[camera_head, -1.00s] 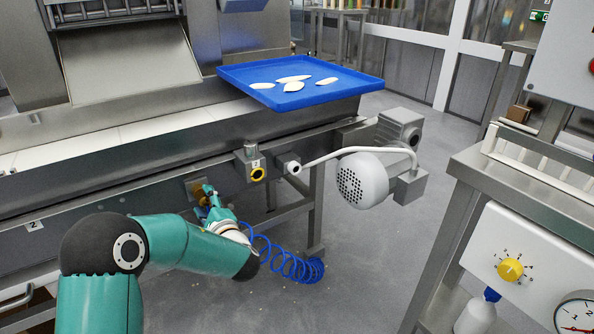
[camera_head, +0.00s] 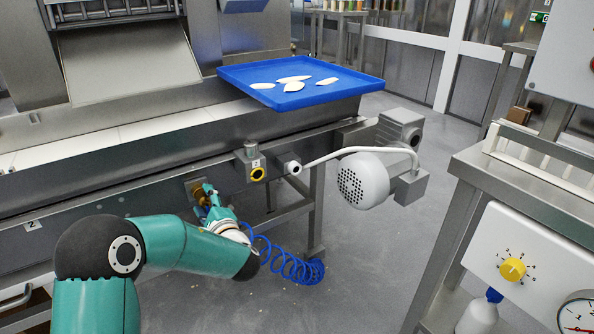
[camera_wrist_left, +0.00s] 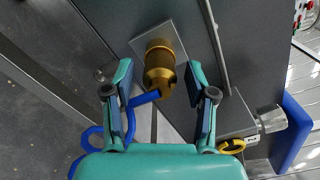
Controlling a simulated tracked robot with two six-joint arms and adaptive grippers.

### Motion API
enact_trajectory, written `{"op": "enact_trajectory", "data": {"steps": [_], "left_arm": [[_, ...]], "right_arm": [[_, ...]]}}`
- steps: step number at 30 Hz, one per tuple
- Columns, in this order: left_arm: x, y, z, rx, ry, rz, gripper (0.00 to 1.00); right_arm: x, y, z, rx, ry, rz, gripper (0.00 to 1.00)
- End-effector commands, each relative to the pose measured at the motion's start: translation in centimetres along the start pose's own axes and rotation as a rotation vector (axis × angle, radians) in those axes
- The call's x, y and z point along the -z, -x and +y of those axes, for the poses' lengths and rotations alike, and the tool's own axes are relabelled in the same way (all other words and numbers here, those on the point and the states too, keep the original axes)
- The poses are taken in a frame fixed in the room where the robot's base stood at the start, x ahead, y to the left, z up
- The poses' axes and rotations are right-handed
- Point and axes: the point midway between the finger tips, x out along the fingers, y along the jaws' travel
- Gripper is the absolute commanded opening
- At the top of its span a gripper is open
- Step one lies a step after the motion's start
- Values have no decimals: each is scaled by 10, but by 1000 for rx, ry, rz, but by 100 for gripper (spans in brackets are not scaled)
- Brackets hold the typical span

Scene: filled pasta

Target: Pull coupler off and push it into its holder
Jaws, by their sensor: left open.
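The brass coupler (camera_wrist_left: 160,72) sits on a metal plate (camera_wrist_left: 176,38) on the machine's side in the left wrist view. A blue hose (camera_wrist_left: 143,99) leads from it, and its blue coil (camera_head: 290,265) hangs below in the head view. My left gripper (camera_wrist_left: 160,95) is open, one finger on each side of the coupler, with gaps showing. In the head view my left gripper (camera_head: 207,203) is at the plate and partly hides the coupler. A yellow-ringed socket (camera_head: 258,174) sits to the right; whether it is the holder I cannot tell. My right gripper is not in view.
A blue tray (camera_head: 350,85) with several white pieces rests on the machine top. A grey motor (camera_head: 362,182) sticks out at the right end. A steel table (camera_head: 530,180) with a dial panel (camera_head: 490,240) stands at right. Bare floor lies between.

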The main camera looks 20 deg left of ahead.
Motion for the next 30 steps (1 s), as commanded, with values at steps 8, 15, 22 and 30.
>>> {"op": "enact_trajectory", "data": {"steps": [8, 15, 22, 30], "left_arm": [[0, 0, 0, 0, 0, 0, 20], [0, 0, 0, 1, 0, -1, 0], [0, 2, 0, 1, 1, -1, 0], [0, 5, 0, 1, 1, -1, 0]], "right_arm": [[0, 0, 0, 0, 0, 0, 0], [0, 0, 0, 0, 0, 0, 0], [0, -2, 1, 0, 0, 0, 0], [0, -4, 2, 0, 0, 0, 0]]}}
